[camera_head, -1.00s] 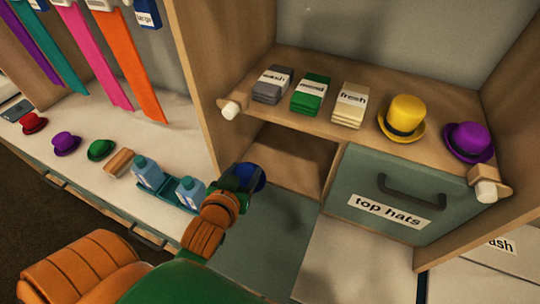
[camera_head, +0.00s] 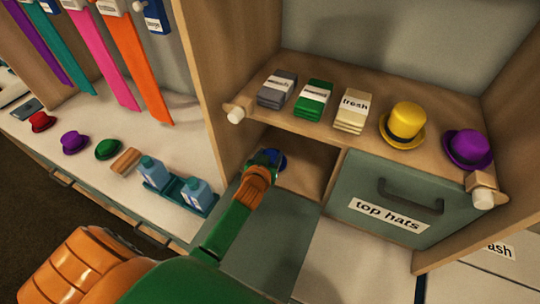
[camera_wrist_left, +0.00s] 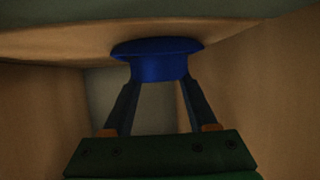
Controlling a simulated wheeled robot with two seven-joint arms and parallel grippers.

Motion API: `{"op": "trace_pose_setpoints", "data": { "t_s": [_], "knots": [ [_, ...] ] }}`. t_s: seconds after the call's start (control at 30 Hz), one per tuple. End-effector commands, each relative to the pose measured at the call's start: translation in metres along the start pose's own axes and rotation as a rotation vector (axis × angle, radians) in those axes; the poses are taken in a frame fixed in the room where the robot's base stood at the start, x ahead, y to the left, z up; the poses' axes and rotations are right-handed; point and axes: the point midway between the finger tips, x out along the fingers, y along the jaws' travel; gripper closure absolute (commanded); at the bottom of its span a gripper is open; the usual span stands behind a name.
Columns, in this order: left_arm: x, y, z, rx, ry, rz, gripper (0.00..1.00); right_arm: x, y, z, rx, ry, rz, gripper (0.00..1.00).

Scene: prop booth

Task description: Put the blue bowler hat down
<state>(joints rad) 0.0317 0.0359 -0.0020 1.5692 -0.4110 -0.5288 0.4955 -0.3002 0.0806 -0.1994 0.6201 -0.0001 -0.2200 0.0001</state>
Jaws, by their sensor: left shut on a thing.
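The blue bowler hat (camera_head: 280,161) shows partly in the head view, at the mouth of the open compartment (camera_head: 306,172) beside the top hats drawer. My left gripper (camera_head: 268,158) hides much of it. In the left wrist view, the hat (camera_wrist_left: 158,66) is between the fingers of the left gripper (camera_wrist_left: 160,88), which is shut on its crown. Its brim faces a pale wooden surface at the top of that view. I cannot tell whether the brim touches it. My right gripper is out of view.
The top hats drawer (camera_head: 388,208) is shut, to the compartment's right. The shelf above holds folded cloths (camera_head: 314,98), a yellow hat (camera_head: 404,124) and a purple hat (camera_head: 468,149). The left counter holds small hats (camera_head: 75,143) and bottles (camera_head: 196,193). Wooden walls border the compartment.

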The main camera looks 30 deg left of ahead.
Motion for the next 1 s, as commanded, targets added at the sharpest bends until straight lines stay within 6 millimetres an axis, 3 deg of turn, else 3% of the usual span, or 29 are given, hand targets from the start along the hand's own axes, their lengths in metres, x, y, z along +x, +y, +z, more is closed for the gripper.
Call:
{"op": "trace_pose_setpoints", "data": {
  "t_s": [0.17, 0.2, 0.3, 0.33, 0.67, 0.77, 1.0],
  "knots": [
    [0.001, 0.000, 0.003, -0.003, -0.006, 0.001, 1.00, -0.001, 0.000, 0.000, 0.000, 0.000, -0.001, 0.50],
    [0.001, 0.000, 0.003, -0.003, -0.007, 0.000, 0.35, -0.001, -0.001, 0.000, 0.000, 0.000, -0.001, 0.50],
    [0.000, 0.000, 0.003, -0.003, -0.007, 0.000, 0.08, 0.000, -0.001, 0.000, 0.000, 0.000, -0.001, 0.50],
    [0.000, 0.000, 0.003, -0.003, -0.007, 0.000, 0.04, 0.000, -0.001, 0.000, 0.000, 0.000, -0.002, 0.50],
    [-0.003, 0.000, 0.002, -0.002, -0.006, 0.000, 0.04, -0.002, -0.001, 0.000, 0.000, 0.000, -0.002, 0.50],
    [-0.016, 0.001, 0.001, -0.003, -0.005, 0.001, 0.04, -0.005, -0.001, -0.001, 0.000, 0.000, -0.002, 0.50],
    [-0.075, 0.001, 0.002, -0.004, -0.006, 0.001, 0.04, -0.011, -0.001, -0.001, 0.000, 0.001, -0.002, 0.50]
  ]
}}
